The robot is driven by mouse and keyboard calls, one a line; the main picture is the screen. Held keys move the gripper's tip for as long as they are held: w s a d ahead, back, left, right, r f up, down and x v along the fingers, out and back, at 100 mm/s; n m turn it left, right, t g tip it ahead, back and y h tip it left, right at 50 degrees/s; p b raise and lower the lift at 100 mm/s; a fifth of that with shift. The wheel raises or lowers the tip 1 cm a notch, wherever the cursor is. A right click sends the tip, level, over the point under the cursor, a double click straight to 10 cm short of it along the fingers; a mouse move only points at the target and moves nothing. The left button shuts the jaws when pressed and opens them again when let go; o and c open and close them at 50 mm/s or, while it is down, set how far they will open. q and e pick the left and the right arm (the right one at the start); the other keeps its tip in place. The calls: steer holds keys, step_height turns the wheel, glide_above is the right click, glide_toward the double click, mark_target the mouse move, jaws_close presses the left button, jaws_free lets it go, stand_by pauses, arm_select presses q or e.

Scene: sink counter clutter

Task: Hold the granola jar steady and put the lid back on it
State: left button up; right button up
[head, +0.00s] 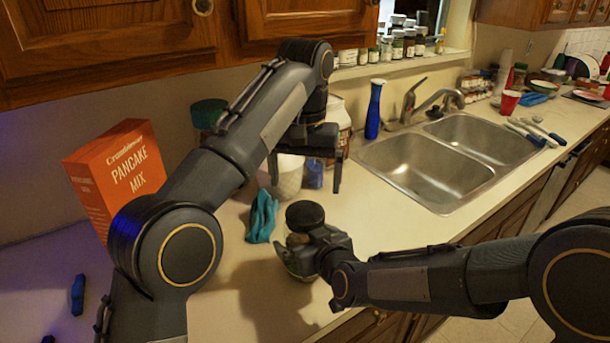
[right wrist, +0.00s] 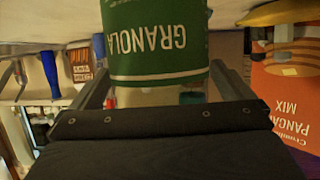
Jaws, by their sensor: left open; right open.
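The granola jar (head: 299,268) stands near the counter's front edge. Its green label (right wrist: 155,55) reads GRANOLA upside down in the right wrist view. A dark round lid (head: 305,214) shows at the jar's top in the head view; I cannot tell if it is fully seated. My right gripper (head: 297,250) is open, with its fingers on either side of the jar. In the right wrist view the jar is between these fingers (right wrist: 160,88). My left gripper (head: 306,170) is open and empty, pointing down above and behind the jar.
A teal cloth-like item (head: 262,216) lies left of the jar. A white cup (head: 289,176) and an orange pancake mix box (head: 125,172) stand behind. A blue bottle (head: 374,110) stands beside the sink (head: 420,165). The counter between jar and sink is clear.

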arm_select(q)
steer(key=shift+r+p, duration=0.45)
arm_select(e)
steer(key=v, duration=0.7)
steer(key=shift+s+d+r, duration=0.15)
steer(key=shift+s+r, duration=0.05)
steer(key=shift+s, duration=0.15)
